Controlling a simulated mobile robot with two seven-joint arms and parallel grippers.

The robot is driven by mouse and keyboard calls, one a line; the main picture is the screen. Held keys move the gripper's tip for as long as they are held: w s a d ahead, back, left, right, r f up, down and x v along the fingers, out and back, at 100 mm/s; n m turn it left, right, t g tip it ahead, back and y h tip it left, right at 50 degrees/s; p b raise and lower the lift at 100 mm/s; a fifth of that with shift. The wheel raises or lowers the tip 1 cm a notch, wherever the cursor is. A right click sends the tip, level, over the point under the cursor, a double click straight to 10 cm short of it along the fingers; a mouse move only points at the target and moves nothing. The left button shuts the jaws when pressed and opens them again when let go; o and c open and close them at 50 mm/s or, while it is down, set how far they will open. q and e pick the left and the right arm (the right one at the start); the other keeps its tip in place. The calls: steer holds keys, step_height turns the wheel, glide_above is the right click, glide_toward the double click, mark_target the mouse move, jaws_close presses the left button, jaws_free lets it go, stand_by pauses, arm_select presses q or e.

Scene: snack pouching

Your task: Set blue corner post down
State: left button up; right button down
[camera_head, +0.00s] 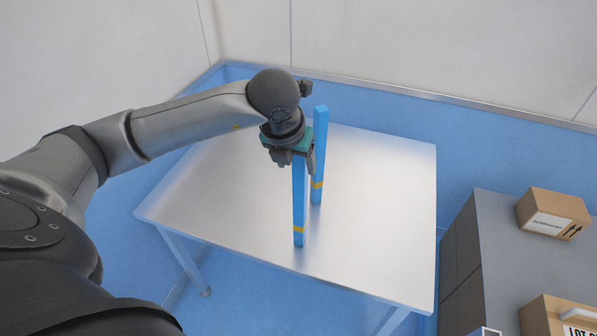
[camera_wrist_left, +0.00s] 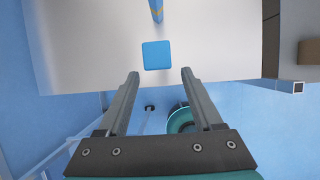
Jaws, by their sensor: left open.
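A blue corner post (camera_head: 299,200) with a yellow band near its foot stands upright on the metal table (camera_head: 220,200), close to the front edge. My left gripper (camera_head: 296,160) is at its top end in the head view. In the left wrist view the post's square top (camera_wrist_left: 157,55) lies just past the tips of my left gripper (camera_wrist_left: 160,76), whose fingers are apart with nothing between them. A second blue post (camera_head: 320,145) stands upright behind the first; part of it shows in the left wrist view (camera_wrist_left: 156,10). My right gripper is not in view.
A grey cabinet (camera_head: 480,250) stands right of the table, with a cardboard box (camera_head: 553,212) and another carton (camera_head: 550,312) on it. The table top is bare around the posts. The wall (camera_head: 380,50) runs behind the table.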

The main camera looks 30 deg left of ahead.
arm_select(q)
steer(key=shift+v, duration=2.4)
